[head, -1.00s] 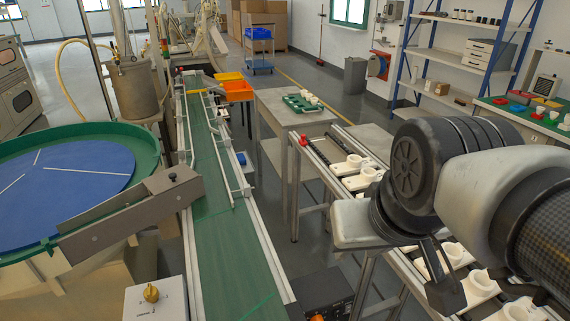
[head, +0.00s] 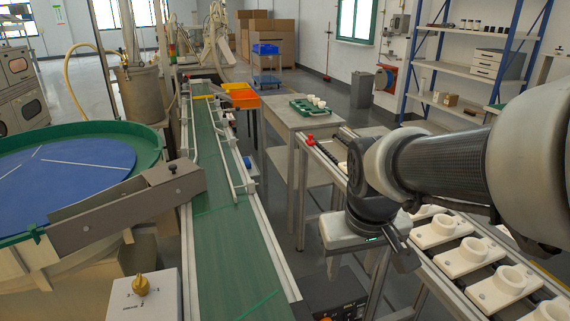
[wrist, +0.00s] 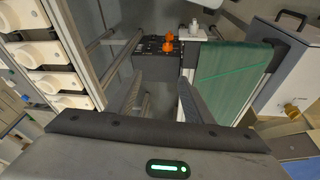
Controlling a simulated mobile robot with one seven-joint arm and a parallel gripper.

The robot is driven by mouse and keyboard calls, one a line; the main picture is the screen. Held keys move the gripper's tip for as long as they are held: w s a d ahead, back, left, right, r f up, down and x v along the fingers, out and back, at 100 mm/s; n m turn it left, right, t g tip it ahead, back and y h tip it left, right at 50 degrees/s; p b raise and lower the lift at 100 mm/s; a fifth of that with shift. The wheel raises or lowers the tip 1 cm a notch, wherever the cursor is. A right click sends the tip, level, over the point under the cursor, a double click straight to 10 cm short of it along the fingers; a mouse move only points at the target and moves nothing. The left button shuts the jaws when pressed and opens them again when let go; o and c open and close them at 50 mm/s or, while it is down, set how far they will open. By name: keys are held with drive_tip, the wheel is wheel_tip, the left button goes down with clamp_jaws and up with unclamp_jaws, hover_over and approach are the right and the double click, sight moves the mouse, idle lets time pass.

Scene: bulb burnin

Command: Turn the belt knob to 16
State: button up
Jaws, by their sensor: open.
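A brass knob (head: 141,284) stands on a white box (head: 165,300) with dial marks, at the lower left of the head view beside the green belt (head: 225,240). The marks are too small to read. The knob also shows at the right edge of the wrist view (wrist: 291,108). A black box with orange knobs (wrist: 168,42) lies ahead of my gripper in the wrist view. My gripper (wrist: 160,98) is open and empty, its two fingers apart. In the head view it hangs right of the belt, well away from the brass knob.
A rail with white bulb holders (head: 465,255) runs along the right. A grey table with a green tray (head: 307,107) stands behind. A round feeder with a blue disc (head: 65,175) and its grey chute (head: 120,215) are at left. Floor shows between belt and rail.

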drive_tip(key=w+f+g, duration=0.1)
drive_tip(key=w+f, duration=0.1)
drive_tip(key=f, duration=0.7)
drive_tip(key=w+f+n+g+b, duration=0.1)
drive_tip(key=w+f, duration=0.1)
drive_tip(key=f, duration=0.8)
drive_tip(key=w+f+g, duration=0.1)
drive_tip(key=w+f, duration=0.1)
drive_tip(key=f, duration=0.7)
drive_tip(key=shift+a+f+n+y, duration=0.2)
drive_tip(key=shift+a+n+y, duration=0.1)
drive_tip(key=shift+a+n, duration=0.1)
drive_tip(key=shift+r, duration=0.1)
drive_tip(key=c, duration=1)
